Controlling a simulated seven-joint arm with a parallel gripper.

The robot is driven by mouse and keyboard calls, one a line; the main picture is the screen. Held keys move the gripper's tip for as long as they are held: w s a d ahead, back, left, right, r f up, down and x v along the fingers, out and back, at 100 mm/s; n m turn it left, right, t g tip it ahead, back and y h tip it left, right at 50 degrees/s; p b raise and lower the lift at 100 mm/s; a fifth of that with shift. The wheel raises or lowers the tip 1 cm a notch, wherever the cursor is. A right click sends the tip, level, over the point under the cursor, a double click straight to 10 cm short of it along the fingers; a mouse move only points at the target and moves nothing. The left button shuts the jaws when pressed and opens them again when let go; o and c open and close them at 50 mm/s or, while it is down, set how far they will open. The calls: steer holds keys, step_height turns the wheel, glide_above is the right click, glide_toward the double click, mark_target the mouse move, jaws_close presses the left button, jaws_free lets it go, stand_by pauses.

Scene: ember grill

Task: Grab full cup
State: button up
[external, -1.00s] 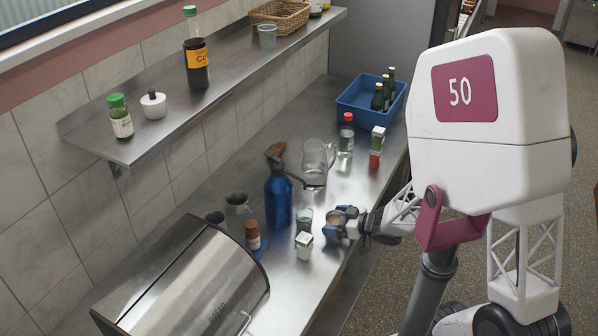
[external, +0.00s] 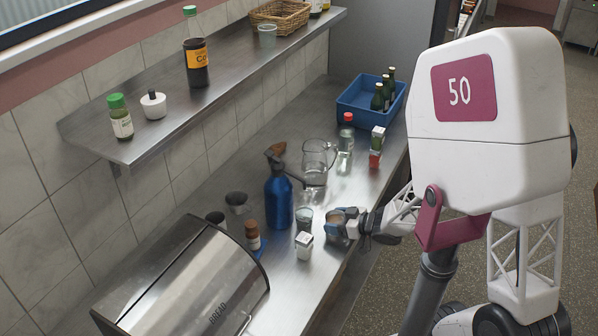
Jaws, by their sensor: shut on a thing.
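A small cup (external: 335,229) with light brown contents stands upright near the front edge of the steel counter. A clear glass (external: 305,217) stands just left of the cup, close to the gripper.
A white-topped shaker (external: 304,246) and blue bottle (external: 279,200) stand left of my gripper. Behind are a glass pitcher (external: 317,163), a red-capped bottle (external: 346,140) and a blue crate (external: 357,100). A bread box (external: 190,280) fills the counter's near left.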

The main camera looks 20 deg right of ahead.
mark_target(339, 214)
steer(key=shift+r, duration=0.15)
steer(key=shift+r, duration=0.5)
steer(key=shift+s+d+r, duration=0.1)
steer(key=shift+s+r, duration=0.2)
steer(key=shift+r, duration=0.3)
steer(key=shift+s+d+r, duration=0.1)
steer(key=shift+s+r, duration=0.15)
steer(key=shift+r, duration=0.35)
steer(key=s+d+r, duration=0.1)
steer(key=s+d, duration=0.2)
steer(key=s, duration=1.1)
steer(key=shift+r, duration=0.15)
steer(key=shift+s+d, duration=0.15)
steer(key=shift+s, duration=0.1)
